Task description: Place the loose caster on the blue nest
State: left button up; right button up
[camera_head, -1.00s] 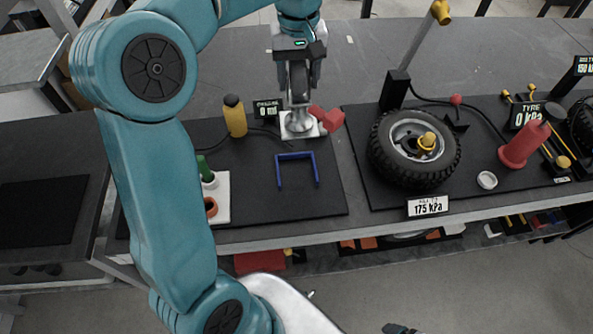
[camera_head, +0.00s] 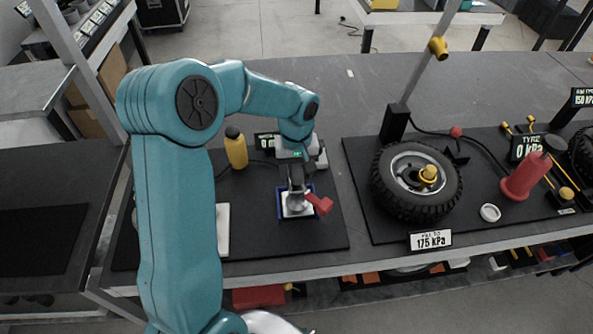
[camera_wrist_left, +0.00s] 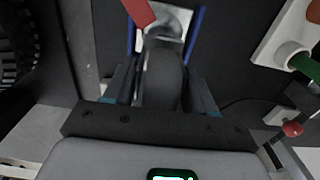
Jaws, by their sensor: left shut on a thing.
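The loose caster (camera_head: 297,199) has a black wheel, a silver plate and a red brake pedal (camera_head: 320,204). My left gripper (camera_head: 294,174) is shut on its wheel from above, and the plate faces down. The blue nest (camera_head: 280,203) is a U-shaped blue frame on the black mat. The caster plate appears within the nest's sides in the head view. In the left wrist view the wheel (camera_wrist_left: 162,78) is between the fingers, and blue nest bars (camera_wrist_left: 195,32) lie on both sides of the plate. Whether the plate touches the mat I cannot tell. My right gripper is not in view.
A yellow bottle (camera_head: 236,148) stands behind left of the nest. A white block (camera_head: 222,230) is at the left, partly behind my arm. A large tyre (camera_head: 416,182) lies to the right. The front mat strip (camera_head: 290,240) is clear.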

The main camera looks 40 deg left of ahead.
pick_arm(q)
jog(key=shift+a+f, duration=0.15)
jog(key=shift+f, duration=0.2)
jog(key=shift+f, duration=0.1)
jog(key=o, duration=1.4)
jog(key=shift+o, duration=0.2)
jog(key=shift+s, duration=0.1)
